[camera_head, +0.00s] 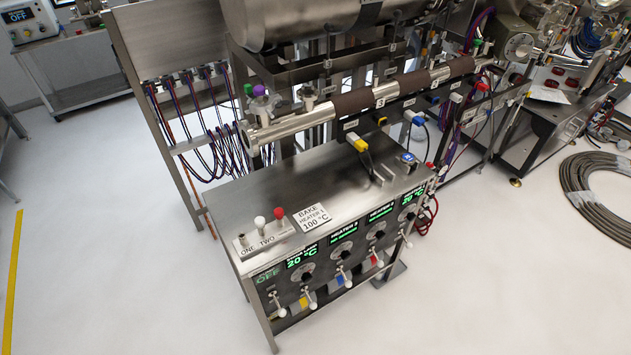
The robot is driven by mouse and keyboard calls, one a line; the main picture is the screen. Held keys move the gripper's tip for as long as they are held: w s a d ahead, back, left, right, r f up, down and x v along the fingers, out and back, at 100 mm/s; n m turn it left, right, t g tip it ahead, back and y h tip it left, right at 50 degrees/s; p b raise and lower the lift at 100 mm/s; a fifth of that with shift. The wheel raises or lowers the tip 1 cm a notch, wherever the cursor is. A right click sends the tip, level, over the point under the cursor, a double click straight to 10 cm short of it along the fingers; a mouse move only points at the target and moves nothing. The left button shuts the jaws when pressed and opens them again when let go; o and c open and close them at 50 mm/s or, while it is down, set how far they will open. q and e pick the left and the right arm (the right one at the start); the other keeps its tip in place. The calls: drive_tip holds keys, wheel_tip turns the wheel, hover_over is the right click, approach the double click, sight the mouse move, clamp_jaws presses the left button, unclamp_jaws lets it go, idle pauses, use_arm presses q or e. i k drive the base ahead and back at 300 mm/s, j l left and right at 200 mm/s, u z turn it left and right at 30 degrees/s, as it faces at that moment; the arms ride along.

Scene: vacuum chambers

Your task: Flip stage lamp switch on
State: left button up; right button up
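The steel control cabinet (330,205) stands in the middle of the camera_head view. Its front panel carries several green displays, round dials and white-tipped toggle levers. The leftmost lever (279,306) sits below a small green "OFF" readout (267,277). Beside that readout is a display reading 20 °C (302,257); its small heading is too blurred to read surely. I cannot tell from the lettering which lever is the stage lamp switch. Neither of my grippers is in view.
On the cabinet top are white-tipped (260,222) and red-tipped (279,213) levers, a bake heater placard (312,217) and a yellow-ended handle (357,143). A steel tube (300,121) crosses behind. A coiled hose (590,200) lies at right. The front floor is clear.

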sight(313, 305)
drive_tip(key=l+u, duration=0.5)
drive_tip(key=l, duration=0.3)
drive_tip(key=j+z, duration=0.35)
drive_tip(key=j, duration=0.2)
drive_tip(key=j+z, duration=0.3)
drive_tip(key=j, duration=0.2)
drive_tip(key=j+z, duration=0.35)
drive_tip(key=j, duration=0.2)
drive_tip(key=l+z, duration=0.15)
drive_tip(key=z, duration=0.2)
drive_tip(key=l+z, duration=0.15)
drive_tip(key=z, duration=0.25)
